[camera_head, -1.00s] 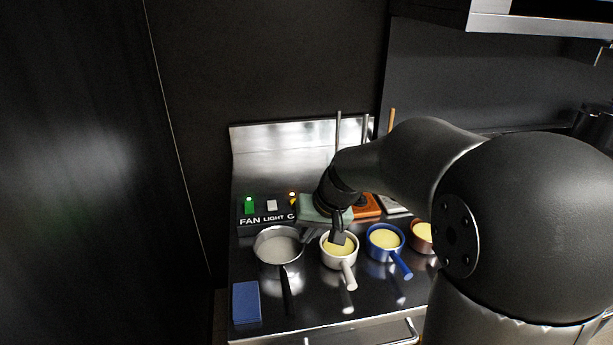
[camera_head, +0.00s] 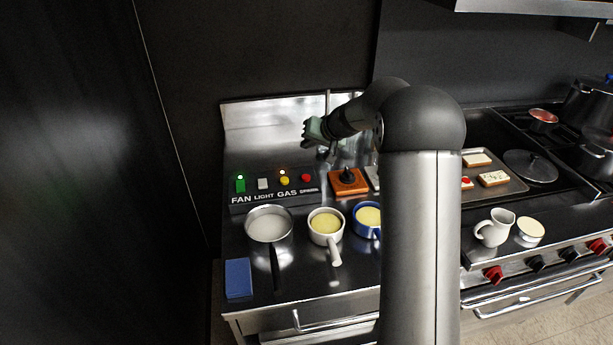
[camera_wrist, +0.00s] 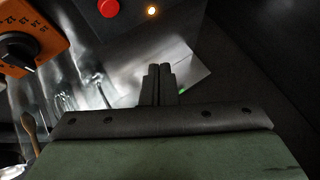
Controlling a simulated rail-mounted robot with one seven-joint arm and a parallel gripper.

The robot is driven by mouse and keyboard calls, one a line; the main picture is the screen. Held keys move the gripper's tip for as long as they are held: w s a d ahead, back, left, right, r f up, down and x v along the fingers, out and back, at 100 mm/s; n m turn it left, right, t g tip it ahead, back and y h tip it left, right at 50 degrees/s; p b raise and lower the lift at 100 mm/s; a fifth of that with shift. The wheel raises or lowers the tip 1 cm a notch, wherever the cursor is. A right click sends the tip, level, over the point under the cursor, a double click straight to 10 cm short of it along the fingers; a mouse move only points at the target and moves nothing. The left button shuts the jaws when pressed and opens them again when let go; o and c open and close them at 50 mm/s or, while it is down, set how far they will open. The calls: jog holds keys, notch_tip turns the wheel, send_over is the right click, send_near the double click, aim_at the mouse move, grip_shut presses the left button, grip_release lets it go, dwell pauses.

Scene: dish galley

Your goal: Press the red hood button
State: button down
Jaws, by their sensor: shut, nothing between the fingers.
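The red button (camera_head: 305,178) is the rightmost control on a dark panel (camera_head: 240,205) at the back of the steel counter. Its small label is not legible. It also shows at the top edge of the wrist view, left of centre, as a red cap (camera_wrist: 108,8). My gripper (camera_head: 309,136) is above and behind the panel, apart from the button. In the wrist view its fingers (camera_wrist: 158,72) are together with nothing between them. The button lies up and left of the fingertips there.
Green (camera_head: 240,186), white (camera_head: 263,184) and yellow (camera_head: 284,181) buttons sit left of the red one. An orange box with a black knob (camera_head: 348,182) stands to its right. Several pans, including a cream one (camera_head: 326,239), and a blue block (camera_head: 238,279) occupy the counter in front.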

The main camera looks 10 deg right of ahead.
jog(key=shift+f, duration=0.15)
jog(key=b, duration=0.5)
send_over(308, 178)
notch_tip(308, 178, down, 7)
jog(key=shift+d+f, duration=0.1)
jog(key=shift+f+b, duration=0.7)
jog(key=shift+f, duration=0.2)
dwell(1.1)
jog(key=shift+f+b, duration=0.25)
jog(key=shift+b, duration=0.55)
jog(key=shift+s+f+b, duration=0.1)
jog(key=shift+f+b, duration=0.3)
jog(key=shift+b, duration=0.2)
dwell(0.4)
jog(key=shift+r, duration=0.85)
jog(key=shift+r+p, duration=0.1)
jog(key=shift+p, duration=0.2)
